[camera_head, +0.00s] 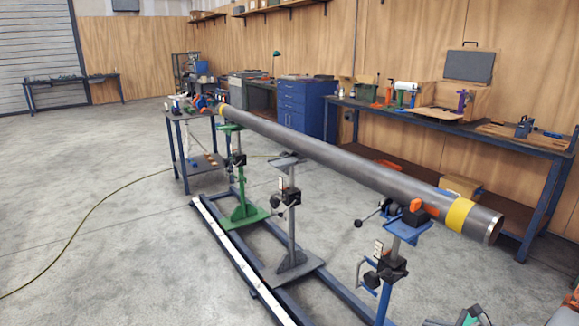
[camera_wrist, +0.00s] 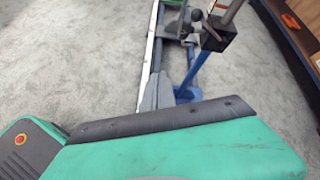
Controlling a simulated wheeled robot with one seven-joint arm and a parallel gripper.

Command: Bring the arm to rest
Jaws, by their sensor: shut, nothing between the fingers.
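The frame also shows in the wrist view (camera_wrist: 150,60). A workbench (camera_head: 470,132) lines the right wall. Floor at left is open, crossed by a hose (camera_head: 92,215).

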